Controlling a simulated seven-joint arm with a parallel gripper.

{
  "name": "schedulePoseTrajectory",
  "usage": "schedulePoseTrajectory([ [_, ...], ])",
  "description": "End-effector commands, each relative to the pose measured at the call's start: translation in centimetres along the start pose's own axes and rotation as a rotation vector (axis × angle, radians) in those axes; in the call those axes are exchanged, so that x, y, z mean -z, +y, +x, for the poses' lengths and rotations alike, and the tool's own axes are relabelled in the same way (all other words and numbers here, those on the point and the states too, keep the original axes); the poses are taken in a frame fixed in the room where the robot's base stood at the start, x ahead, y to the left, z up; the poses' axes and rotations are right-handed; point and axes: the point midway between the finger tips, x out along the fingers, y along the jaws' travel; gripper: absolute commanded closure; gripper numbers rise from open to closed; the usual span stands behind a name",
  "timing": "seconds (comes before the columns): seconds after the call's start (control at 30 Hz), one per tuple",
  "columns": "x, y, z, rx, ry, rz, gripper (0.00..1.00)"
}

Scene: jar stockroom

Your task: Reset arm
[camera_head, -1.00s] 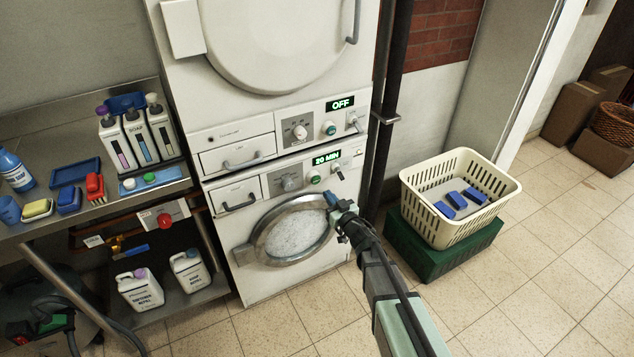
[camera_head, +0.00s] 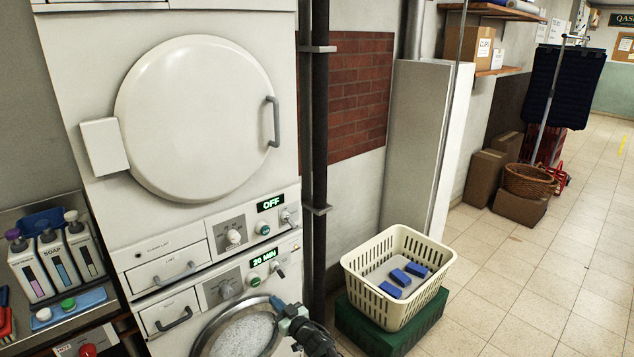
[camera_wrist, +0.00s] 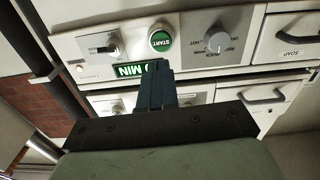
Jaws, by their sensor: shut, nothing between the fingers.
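My gripper (camera_head: 279,305) is in front of the lower machine, at the right edge of its round glass door (camera_head: 240,335). In the wrist view my gripper (camera_wrist: 156,68) has its fingers together with nothing between them. Beyond the fingertips are a green START button (camera_wrist: 160,40), a grey dial (camera_wrist: 217,42) and a lit green display (camera_wrist: 130,70), partly hidden by the fingers. In the head view the lower machine's display (camera_head: 264,257) reads 20 MIN. The upper machine's display (camera_head: 271,203) reads OFF.
A cream basket (camera_head: 398,312) with blue blocks stands on a green crate (camera_head: 350,325) to the right. A dark vertical pipe (camera_head: 319,150) runs beside the machines. Soap bottles (camera_head: 58,262) stand on a shelf at left. The tiled floor (camera_head: 510,290) at right is open.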

Motion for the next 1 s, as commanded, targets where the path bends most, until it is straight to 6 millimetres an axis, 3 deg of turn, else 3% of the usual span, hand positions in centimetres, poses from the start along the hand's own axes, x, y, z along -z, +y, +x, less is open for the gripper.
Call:
schedulePoseTrajectory([
  [0.33, -4.9, 4.5, -1.2, -0.209, -0.270, -0.153, 1.00],
  [0.57, -9.9, 7.7, -5.2, -0.379, -0.588, -0.168, 1.00],
  [0.77, -14.3, 7.8, -11.2, -0.455, -0.904, -0.114, 1.00],
  [0.87, -16.9, 6.5, -15.2, -0.460, -1.079, -0.064, 1.00],
  [1.0, -20.5, 3.9, -22.2, -0.437, -1.339, 0.036, 1.00],
])
